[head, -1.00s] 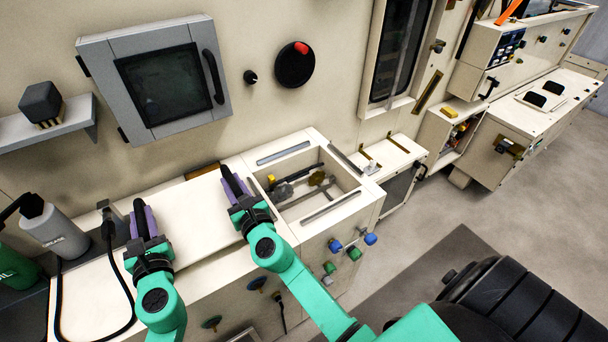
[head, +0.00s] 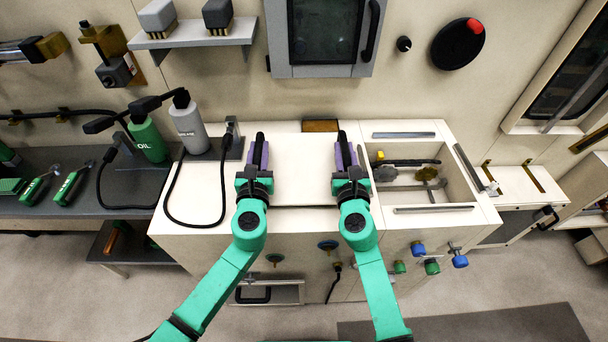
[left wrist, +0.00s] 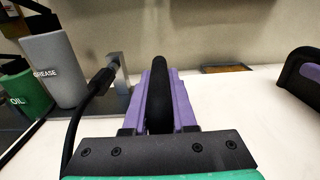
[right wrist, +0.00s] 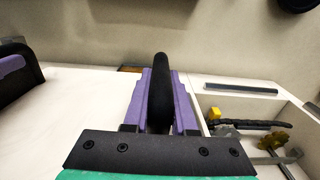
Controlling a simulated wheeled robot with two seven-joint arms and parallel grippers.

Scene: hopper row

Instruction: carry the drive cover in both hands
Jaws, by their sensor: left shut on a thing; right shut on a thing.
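The drive cover (head: 301,178) is a flat white panel with a black bar handle near each end. My left gripper (head: 259,158) is shut on its left handle, which also shows between purple fingers in the left wrist view (left wrist: 158,85). My right gripper (head: 345,158) is shut on its right handle, seen in the right wrist view (right wrist: 160,85). The panel looks level and lies over the white counter, left of the open bay (head: 472,190). I cannot tell whether it touches the counter. The bay shows a shaft and gears inside.
A grey grease bottle (head: 188,125) and a green oil bottle (head: 148,140) stand left of the cover, with a black hose looping over the counter. A grey-framed window (head: 325,35) and a shelf (head: 195,35) are on the wall behind. Coloured knobs (head: 432,267) stick out below the bay.

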